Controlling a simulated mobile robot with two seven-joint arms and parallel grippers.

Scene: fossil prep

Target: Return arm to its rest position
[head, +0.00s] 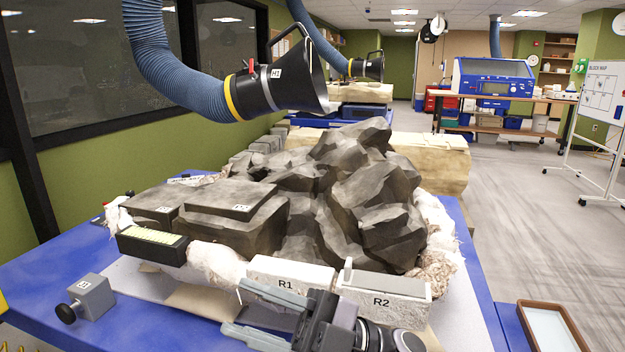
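My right gripper (232,308) is in the lower middle of the head view, its arm coming in from the bottom right. Its two grey fingers point left and stand apart, with nothing between them. It is in front of the white block R1 (288,277) and partly covers its lower front. The white block R2 (385,298) sits to the right of R1, partly behind my wrist. A blue hose arm with a black hood marked H1 (277,85) hangs above the dark rock (365,190), apart from my gripper. My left gripper is not in view.
The rock lies on a blue table (45,270) with white padding around it. A grey block with a black knob (92,298) stands at the left. A brown-rimmed tray (572,328) is at the lower right. Open floor (540,230) lies to the right.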

